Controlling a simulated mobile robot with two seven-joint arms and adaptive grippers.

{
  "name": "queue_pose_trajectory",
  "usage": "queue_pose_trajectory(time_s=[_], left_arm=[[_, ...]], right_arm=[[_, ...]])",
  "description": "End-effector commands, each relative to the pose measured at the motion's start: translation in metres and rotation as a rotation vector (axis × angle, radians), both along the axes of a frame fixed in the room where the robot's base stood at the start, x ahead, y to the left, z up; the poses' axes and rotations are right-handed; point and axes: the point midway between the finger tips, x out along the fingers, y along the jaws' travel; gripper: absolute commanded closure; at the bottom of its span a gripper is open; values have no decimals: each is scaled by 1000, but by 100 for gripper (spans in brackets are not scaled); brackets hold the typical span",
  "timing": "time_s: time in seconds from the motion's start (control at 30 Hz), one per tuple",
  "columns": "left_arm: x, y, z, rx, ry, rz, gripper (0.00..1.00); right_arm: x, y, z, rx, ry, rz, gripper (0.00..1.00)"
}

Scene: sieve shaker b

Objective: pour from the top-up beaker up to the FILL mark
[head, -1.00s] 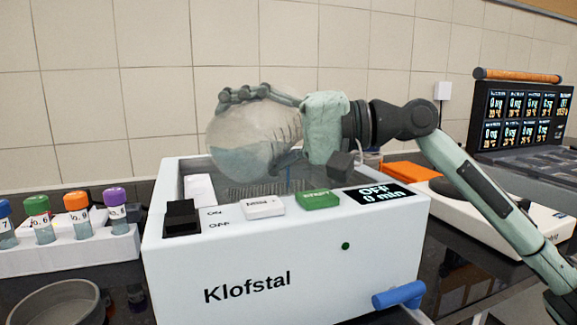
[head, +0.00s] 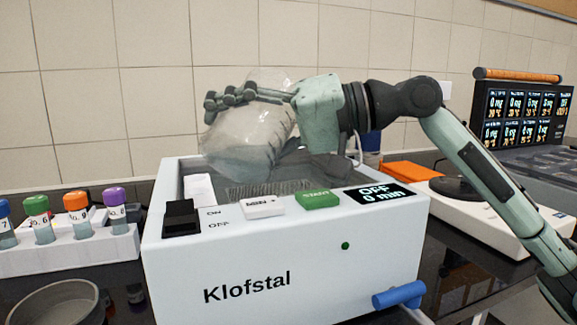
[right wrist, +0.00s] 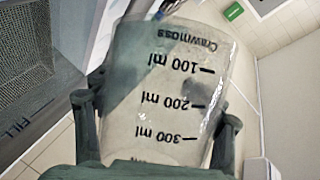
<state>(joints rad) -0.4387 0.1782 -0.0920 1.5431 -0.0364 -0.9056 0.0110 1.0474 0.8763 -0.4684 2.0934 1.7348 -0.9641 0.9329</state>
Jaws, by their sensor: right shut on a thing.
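My right gripper (head: 255,122) is shut around the clear top-up beaker (head: 235,150) and holds it, tilted, above the open basin of the white Klofstal bath (head: 285,275). In the right wrist view the beaker (right wrist: 165,90) has its black ml scale upside down, with a finger on each side. Bluish-grey tint shows inside it; the exact liquid level is unclear. The FILL mark (right wrist: 18,128) shows at the left of the right wrist view, on the basin's wall beside a mesh-like surface. The level in the basin cannot be read. My left gripper is not in view.
The bath's top has a black switch (head: 181,218), a white button (head: 262,206), a green button (head: 317,200) and a display (head: 379,193) reading OFF. A tube rack (head: 70,250) stands left, a grey bowl (head: 58,305) front left, and a blue-handled tap (head: 398,295) juts out in front.

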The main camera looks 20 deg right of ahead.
Motion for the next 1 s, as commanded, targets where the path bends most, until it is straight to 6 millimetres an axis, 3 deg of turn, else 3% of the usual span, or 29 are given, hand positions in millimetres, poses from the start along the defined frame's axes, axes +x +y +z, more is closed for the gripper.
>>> queue_pose_trajectory(time_s=[0.33, 0.5, 0.67, 1.0], left_arm=[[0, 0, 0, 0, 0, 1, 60], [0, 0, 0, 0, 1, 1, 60], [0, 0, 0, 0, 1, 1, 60], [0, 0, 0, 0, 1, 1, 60]], right_arm=[[-12, 11, 12, -455, -500, 2, 88], [-15, 14, 0, -589, -640, 1, 88], [-16, 15, 6, -664, -721, 0, 88], [-16, 15, 51, -679, -736, 0, 88]])
